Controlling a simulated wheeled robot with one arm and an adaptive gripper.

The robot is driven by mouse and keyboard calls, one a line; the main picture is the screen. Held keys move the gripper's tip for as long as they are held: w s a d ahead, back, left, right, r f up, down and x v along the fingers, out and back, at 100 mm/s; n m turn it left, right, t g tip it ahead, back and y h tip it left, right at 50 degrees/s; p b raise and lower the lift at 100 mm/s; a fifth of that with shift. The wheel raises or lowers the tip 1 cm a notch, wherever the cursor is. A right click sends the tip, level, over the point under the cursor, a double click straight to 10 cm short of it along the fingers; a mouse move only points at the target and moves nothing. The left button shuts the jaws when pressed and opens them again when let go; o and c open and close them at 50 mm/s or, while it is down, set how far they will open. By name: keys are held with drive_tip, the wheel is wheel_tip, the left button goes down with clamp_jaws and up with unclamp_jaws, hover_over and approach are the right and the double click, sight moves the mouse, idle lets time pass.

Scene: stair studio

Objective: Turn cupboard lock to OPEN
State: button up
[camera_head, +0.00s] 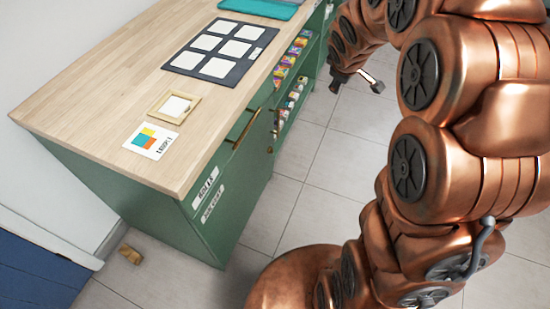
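The green cupboard (205,228) has a wooden top. Its front faces right and is seen at a steep angle. A brass handle (242,131) runs along the upper front. Small dark fittings (274,134) sit on the front edge near the open shelves; one may be the lock, but its setting is too small to read.
On the top lie a dark tray with white squares (247,67), a small wooden frame (194,97), a coloured card (159,132) and a teal tray (291,8). Shelves hold several small packages (283,73). A wooden block (130,254) lies on the floor. The tiled floor before the cupboard is clear.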

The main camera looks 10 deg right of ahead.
drive_tip(key=w+d+f+n+t+y+b, duration=0.2)
drive_tip(key=w+f+n+t+y+b, duration=0.25)
drive_tip(key=w+f+n+b, duration=1)
drive_tip(key=n+y+b, duration=0.7)
drive_tip(key=y+b, duration=0.2)
drive_tip(key=y, duration=0.4)
approach(271, 151)
drive_tip(key=b+x, duration=0.2)
drive_tip(key=x, duration=0.6)
drive_tip(key=shift+w+f, duration=0.15)
drive_tip(key=shift+w, duration=0.1)
drive_tip(key=shift+d, duration=0.1)
clamp_jaws()
